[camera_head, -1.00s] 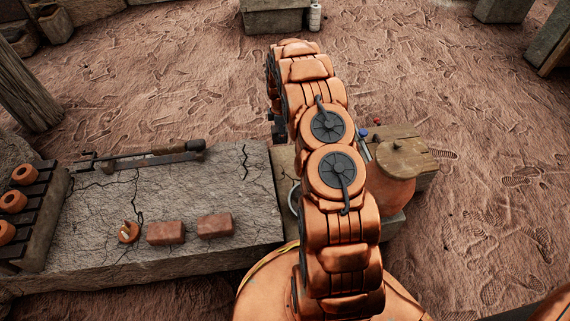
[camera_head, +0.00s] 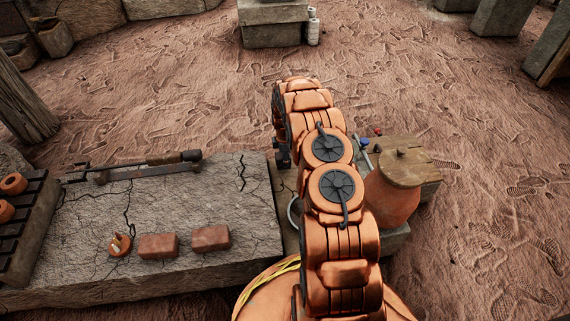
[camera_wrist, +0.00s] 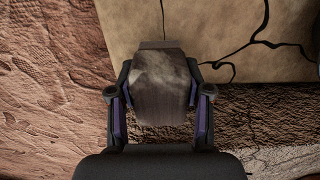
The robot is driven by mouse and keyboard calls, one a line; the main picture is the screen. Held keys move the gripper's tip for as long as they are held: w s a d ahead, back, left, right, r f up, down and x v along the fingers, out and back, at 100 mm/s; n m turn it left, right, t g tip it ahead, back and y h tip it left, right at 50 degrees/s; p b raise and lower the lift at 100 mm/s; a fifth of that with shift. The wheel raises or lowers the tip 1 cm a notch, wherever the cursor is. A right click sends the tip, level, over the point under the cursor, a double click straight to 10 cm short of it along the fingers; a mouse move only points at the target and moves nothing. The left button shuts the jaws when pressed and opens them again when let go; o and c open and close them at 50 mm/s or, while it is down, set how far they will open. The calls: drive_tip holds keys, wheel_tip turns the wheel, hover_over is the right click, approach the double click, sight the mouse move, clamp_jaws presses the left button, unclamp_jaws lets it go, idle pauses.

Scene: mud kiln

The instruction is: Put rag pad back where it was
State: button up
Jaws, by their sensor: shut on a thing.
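The rag pad (camera_wrist: 160,92) is a grey-brown, blocky piece with a pale, mottled upper end. In the wrist view it sits between the two dark fingers of my gripper (camera_wrist: 160,78), which are shut on it from both sides. Behind it show a pale cracked stone surface and, at the left, reddish footprinted ground. I cannot tell how far above the stone it is. In the head view only a small dark part of my gripper (camera_head: 283,158) shows beside my arm, and the pad is hidden.
A cracked stone slab (camera_head: 85,225) holds two bricks (camera_head: 158,246) (camera_head: 211,238), a small round clay piece (camera_head: 119,245) and a long tool (camera_head: 150,167). A rack (camera_head: 32,235) stands left. A lidded clay pot (camera_head: 392,203) stands right of my arm. Open ground lies beyond.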

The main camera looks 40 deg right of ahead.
drive_tip(key=shift+f, duration=0.95)
drive_tip(key=shift+f, duration=0.1)
drive_tip(key=o, duration=1.1)
